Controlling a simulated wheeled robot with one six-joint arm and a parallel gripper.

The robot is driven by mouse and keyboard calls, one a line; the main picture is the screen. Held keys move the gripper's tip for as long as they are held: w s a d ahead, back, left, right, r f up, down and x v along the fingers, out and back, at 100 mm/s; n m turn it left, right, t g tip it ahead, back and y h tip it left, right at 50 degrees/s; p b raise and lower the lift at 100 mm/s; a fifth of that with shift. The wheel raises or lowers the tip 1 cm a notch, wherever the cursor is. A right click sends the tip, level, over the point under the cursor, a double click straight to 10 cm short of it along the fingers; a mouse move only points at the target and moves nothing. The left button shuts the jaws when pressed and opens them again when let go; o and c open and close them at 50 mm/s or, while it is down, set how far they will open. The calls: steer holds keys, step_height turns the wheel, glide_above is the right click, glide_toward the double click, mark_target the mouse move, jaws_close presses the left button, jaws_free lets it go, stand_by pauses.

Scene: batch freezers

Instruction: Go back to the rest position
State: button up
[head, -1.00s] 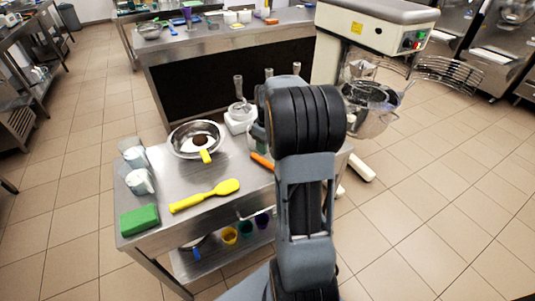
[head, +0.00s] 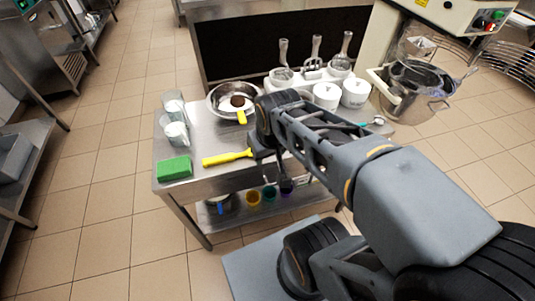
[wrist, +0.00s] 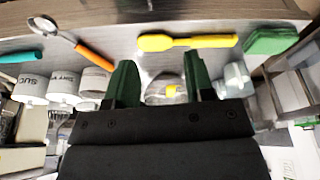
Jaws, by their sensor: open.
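My gripper (wrist: 158,66) shows in the wrist view with its two green fingers apart and nothing between them. In the head view my arm reaches from the lower right to the steel table (head: 168,144), and its end hangs by the table's front edge, partly hidden by the arm. Past the fingers in the wrist view lie a yellow spatula (wrist: 187,42), a green sponge (wrist: 270,40) and a spoon with an orange handle (wrist: 95,53). A steel bowl (wrist: 158,98) shows between the fingers, farther back.
On the table are the spatula (head: 226,158), sponge (head: 174,168), bowl (head: 217,108), clear cups (head: 176,134) and white canisters (head: 355,92). Coloured cups (head: 269,194) stand on the lower shelf. A mixer with a steel bowl (head: 402,98) stands at the right. The floor at the left is open.

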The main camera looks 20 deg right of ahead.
steer(key=shift+s+a+f, duration=0.15)
steer(key=shift+s+a, duration=0.15)
steer(key=shift+s, duration=0.15)
steer(key=shift+t, duration=0.3)
step_height(320, 180, up, 6)
steer(key=p, duration=0.4)
steer(key=shift+f+p, duration=0.2)
steer(key=shift+p, duration=0.2)
